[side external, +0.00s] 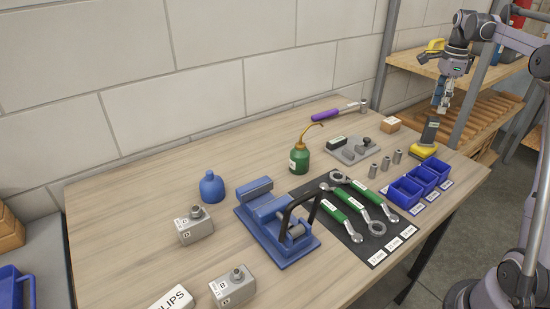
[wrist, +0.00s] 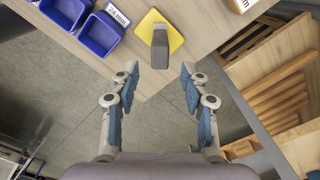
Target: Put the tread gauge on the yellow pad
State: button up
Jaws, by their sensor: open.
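A dark grey upright block with a small label, which looks like the tread gauge (side external: 431,129), stands on the yellow pad (side external: 421,152) near the table's right corner. In the wrist view the gauge (wrist: 160,48) rises from the yellow pad (wrist: 173,36), just beyond my fingertips. The gauge hides part of the pad. My gripper (side external: 440,104) is open and empty, above and apart from the gauge. Its two spread fingers also show in the wrist view (wrist: 160,72), with nothing between them.
Blue bins (side external: 405,193) stand left of the pad, and a small cardboard box (side external: 388,123) lies behind it. Metal sockets (side external: 386,163) stand nearby. A wooden shelf rack (side external: 483,104) is close on the right. The table edge is close to the pad.

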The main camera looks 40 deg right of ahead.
jog(key=shift+a+r, duration=0.2)
jog(key=shift+r, duration=0.3)
jog(key=a+r+n+t+h, duration=0.1)
jog(key=a+n+t, duration=0.2)
jog(key=a+n, duration=1.4)
jog(key=s+a+f+n+t, duration=0.2)
jog(key=s+a+f+n, duration=0.2)
jog(key=a, duration=0.6)
jog(key=s+a+f+n+t+y, duration=0.1)
jog(key=s+a+f+n, duration=0.3)
jog(key=a, duration=0.7)
jog(key=shift+s+a+f+n+t, duration=0.15)
jog(key=shift+s+a+n+t, duration=0.15)
jog(key=shift+n+t, duration=0.5)
